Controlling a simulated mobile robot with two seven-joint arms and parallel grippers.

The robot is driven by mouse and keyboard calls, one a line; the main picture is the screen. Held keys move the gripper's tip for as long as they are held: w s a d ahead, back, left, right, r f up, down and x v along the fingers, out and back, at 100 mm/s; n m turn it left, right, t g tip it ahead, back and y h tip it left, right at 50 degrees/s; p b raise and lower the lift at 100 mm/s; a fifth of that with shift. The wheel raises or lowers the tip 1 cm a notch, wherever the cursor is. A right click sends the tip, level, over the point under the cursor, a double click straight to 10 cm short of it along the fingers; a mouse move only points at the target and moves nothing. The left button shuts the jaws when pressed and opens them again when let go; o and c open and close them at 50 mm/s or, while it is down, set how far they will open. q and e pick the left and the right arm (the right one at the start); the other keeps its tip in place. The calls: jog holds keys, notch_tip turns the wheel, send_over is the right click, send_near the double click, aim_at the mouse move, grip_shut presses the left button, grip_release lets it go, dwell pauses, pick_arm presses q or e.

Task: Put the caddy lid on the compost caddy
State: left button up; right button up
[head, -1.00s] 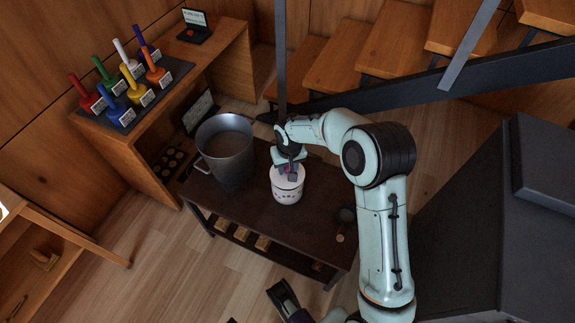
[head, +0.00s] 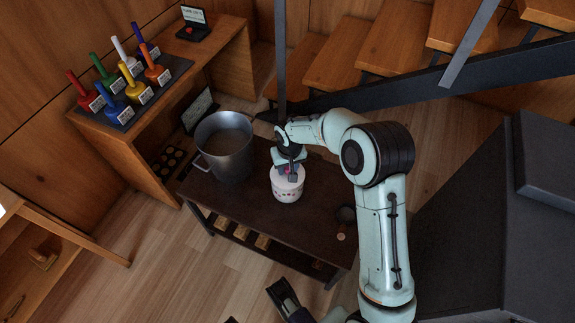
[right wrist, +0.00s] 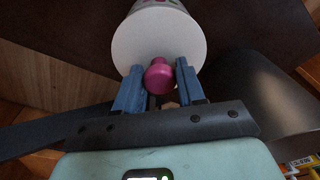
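The white compost caddy (head: 288,196), with a band of small pink marks, stands upright on the dark table. The white caddy lid (right wrist: 158,33) with a pink knob is at its top; whether it is fully seated I cannot tell. My right gripper (right wrist: 161,78) reaches down from above with its two fingers on either side of the knob, seemingly shut on it. Dark parts at the bottom edge of the head view seem to be my left gripper (head: 284,294), mostly cut off.
A large grey metal pot (head: 226,158) stands left of the caddy on the dark table (head: 240,205). A wooden bench (head: 225,55) with several coloured plungers is at back left. Stairs rise behind.

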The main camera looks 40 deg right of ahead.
jog(key=o, duration=0.3)
jog(key=shift+f, duration=0.1)
pick_arm(q)
jog(key=shift+f, duration=0.3)
jog(key=shift+w+a, duration=0.1)
jog(key=shift+g, duration=0.6)
jog(key=s+r+p, duration=0.1)
jog(key=s+d+r+p, duration=0.1)
jog(key=s+r+p, duration=0.1)
jog(key=shift+s+d+r, duration=0.1)
jog(key=shift+d+r, duration=0.2)
jog(key=shift+r, duration=0.05)
pick_arm(e)
notch_tip(320, 180, up, 14)
jog(key=s, duration=0.1)
jog(key=shift+s+a+f, duration=0.25)
jog(key=shift+a, duration=0.05)
